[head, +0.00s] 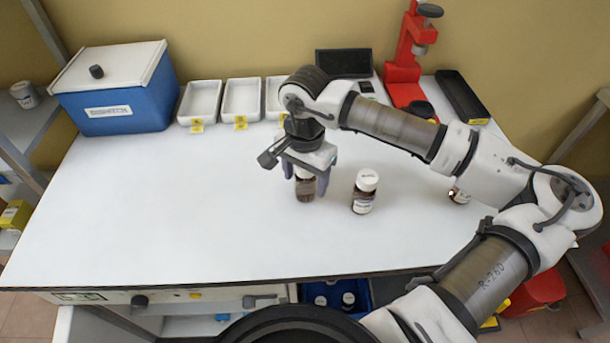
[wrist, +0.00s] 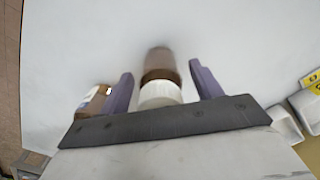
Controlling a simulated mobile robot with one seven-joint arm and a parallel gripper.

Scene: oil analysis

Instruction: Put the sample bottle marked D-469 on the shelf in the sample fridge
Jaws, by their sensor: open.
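A brown sample bottle (head: 306,190) stands on the white bench, its top hidden by my gripper in the head view. In the wrist view its white cap (wrist: 160,94) sits between the two purple fingers. My gripper (head: 306,186) is open around this bottle and points down, with a gap showing beside the cap. A second brown bottle with a white cap (head: 365,192) stands just to the right; it also shows beyond a finger in the wrist view (wrist: 93,102). I cannot read either label, so I cannot tell which is D-469. No fridge is clearly recognisable.
A third bottle (head: 459,194) is partly hidden by my arm. A blue box with a white lid (head: 125,108), white trays (head: 241,98) and a red stand (head: 405,62) line the back. A blue crate (head: 363,292) holds bottles below the bench. The bench's left half is clear.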

